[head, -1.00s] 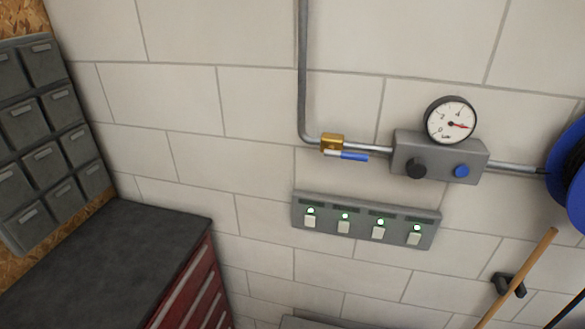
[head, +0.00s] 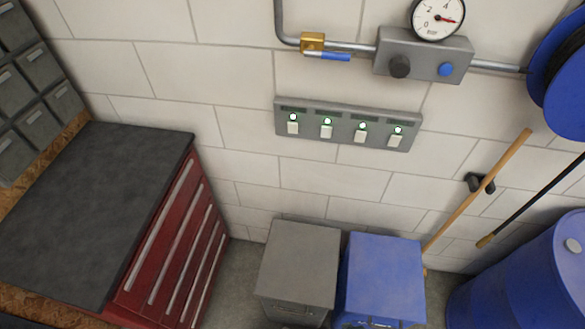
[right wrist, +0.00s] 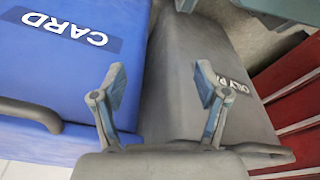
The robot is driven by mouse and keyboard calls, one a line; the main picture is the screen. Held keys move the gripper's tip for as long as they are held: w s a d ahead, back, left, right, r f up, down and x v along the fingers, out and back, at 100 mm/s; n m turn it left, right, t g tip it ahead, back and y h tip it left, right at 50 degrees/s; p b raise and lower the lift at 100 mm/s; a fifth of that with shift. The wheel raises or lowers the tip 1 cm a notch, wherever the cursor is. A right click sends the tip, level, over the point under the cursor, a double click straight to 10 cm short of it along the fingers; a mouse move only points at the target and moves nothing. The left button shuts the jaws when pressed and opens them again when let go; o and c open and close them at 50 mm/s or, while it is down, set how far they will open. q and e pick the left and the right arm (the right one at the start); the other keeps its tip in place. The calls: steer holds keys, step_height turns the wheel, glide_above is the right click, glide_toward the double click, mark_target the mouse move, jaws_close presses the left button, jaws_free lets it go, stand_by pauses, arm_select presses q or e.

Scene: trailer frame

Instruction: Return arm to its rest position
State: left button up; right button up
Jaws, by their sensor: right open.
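My right gripper (right wrist: 160,92) shows in the right wrist view with its two blue-tipped fingers spread apart and nothing between them. It is over the grey bin (right wrist: 185,60), whose label is partly covered by a finger. The blue bin marked CARD (right wrist: 40,90) is beside it on the left. Neither of my arms shows in the head view, and my left gripper is out of sight. In the head view the grey bin (head: 300,262) and the blue bin (head: 383,280) stand side by side against the wall.
A red drawer cabinet (head: 170,245) with a dark top stands at the left. A switch panel (head: 347,125) with several green lights and a gauge box (head: 425,55) are on the wall. A blue drum (head: 520,270) and a wooden handle (head: 480,185) are at the right.

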steer(key=s+d+f+g, duration=0.1)
steer(key=s+d+f, duration=0.2)
steer(key=s+f, duration=1)
steer(key=s, duration=0.3)
steer(key=shift+s+f, duration=0.25)
stand_by(1.7)
